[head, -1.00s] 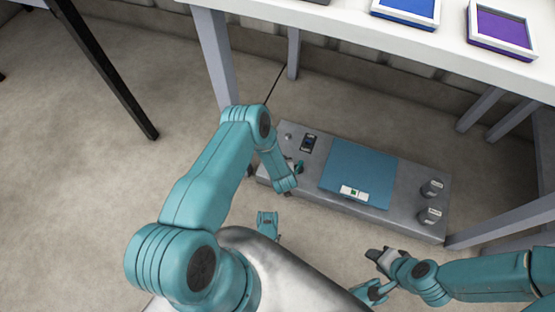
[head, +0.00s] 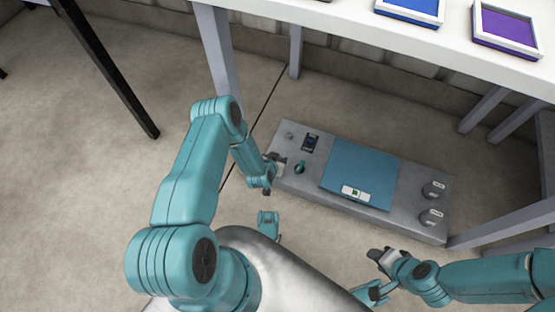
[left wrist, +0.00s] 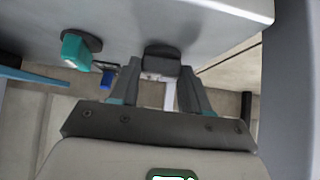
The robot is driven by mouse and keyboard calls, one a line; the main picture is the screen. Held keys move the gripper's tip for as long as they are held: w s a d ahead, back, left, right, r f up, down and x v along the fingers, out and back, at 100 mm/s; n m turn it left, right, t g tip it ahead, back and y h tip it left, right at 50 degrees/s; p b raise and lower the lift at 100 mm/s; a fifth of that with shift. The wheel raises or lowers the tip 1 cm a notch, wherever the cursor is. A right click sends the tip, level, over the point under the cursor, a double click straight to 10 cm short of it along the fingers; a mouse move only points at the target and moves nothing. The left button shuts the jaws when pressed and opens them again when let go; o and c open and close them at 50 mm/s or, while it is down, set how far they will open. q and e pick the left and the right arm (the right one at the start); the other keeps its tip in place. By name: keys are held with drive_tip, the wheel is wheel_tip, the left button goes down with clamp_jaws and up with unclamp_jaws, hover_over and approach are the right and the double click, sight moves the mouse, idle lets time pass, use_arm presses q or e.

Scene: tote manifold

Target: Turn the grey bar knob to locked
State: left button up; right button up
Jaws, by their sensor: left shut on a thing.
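The grey bar knob (left wrist: 162,60) shows in the left wrist view as a dark block on the face of a grey box. My left gripper (left wrist: 160,78) is shut on it, with one finger on each side. In the head view my left gripper (head: 275,160) is at the left end of the grey box (head: 310,192) and hides most of the knob. I see no readable locked mark. My right gripper (head: 384,260) is in front of the box, apart from it; its opening is too small to judge.
A teal knob (head: 300,167) sits close beside the held knob, and also shows in the left wrist view (left wrist: 73,50). The box carries a dark-and-blue switch (head: 311,142), a blue panel (head: 360,170) and two grey round knobs (head: 433,189). A white table (head: 350,15) stands above behind.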

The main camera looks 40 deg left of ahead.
use_arm(q)
drive_tip(key=shift+w+a+r, duration=0.1)
drive_tip(key=shift+w+r, duration=0.05)
drive_tip(key=o, duration=1.1)
drive_tip(key=shift+c, duration=0.2)
